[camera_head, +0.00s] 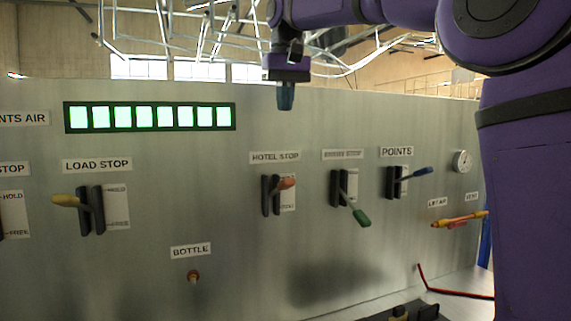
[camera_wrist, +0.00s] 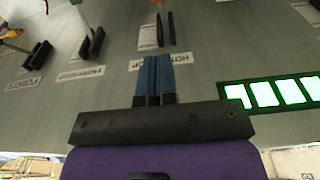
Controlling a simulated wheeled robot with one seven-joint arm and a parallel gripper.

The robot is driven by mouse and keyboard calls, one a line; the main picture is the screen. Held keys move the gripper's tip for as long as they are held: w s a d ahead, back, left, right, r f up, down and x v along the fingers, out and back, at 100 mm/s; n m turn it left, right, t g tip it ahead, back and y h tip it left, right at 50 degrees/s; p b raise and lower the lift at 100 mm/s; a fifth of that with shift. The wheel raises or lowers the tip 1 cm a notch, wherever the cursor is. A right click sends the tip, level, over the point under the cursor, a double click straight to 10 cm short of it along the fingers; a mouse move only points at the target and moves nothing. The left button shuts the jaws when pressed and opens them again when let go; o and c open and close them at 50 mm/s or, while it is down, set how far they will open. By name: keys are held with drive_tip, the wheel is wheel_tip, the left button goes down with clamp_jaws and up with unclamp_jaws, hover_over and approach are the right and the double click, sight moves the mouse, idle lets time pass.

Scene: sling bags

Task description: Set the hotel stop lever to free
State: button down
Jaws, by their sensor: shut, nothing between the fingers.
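The hotel stop lever has an orange handle (camera_head: 285,184) sticking out of a black slotted bracket (camera_head: 267,196), under the HOTEL STOP label (camera_head: 275,156). Its handle is at the upper part of the white plate (camera_head: 288,201) and hides the upper word; the lower word is too small to read surely. My gripper (camera_head: 286,97), with blue fingers, is shut and empty. It points down, above the label and apart from the lever. In the wrist view, the shut fingers (camera_wrist: 154,75) lie over the upside-down label, with the lever's bracket (camera_wrist: 166,30) beyond them.
The load stop lever (camera_head: 70,201) with a yellow handle is at left. A green-handled lever (camera_head: 355,212) and the blue-handled points lever (camera_head: 412,174) stand at right. A lit green display (camera_head: 150,116) is at upper left. The panel below the hotel stop lever is clear.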

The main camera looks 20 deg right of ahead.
drive_tip(key=shift+f, duration=0.1)
drive_tip(key=f, duration=0.9)
drive_tip(key=shift+w, duration=0.4)
drive_tip(key=f, duration=0.2)
drive_tip(key=s+f, duration=0.1)
drive_tip(key=f, duration=0.1)
drive_tip(key=shift+s, duration=0.15)
drive_tip(key=shift+s+f, duration=0.1)
drive_tip(key=shift+f, duration=0.1)
drive_tip(key=shift+s+f+t, duration=0.5)
wheel_tip(320, 180, down, 12)
drive_tip(key=s+t, duration=0.2)
drive_tip(key=t, duration=0.3)
drive_tip(key=shift+s+f, duration=0.15)
drive_tip(key=shift+s, duration=0.1)
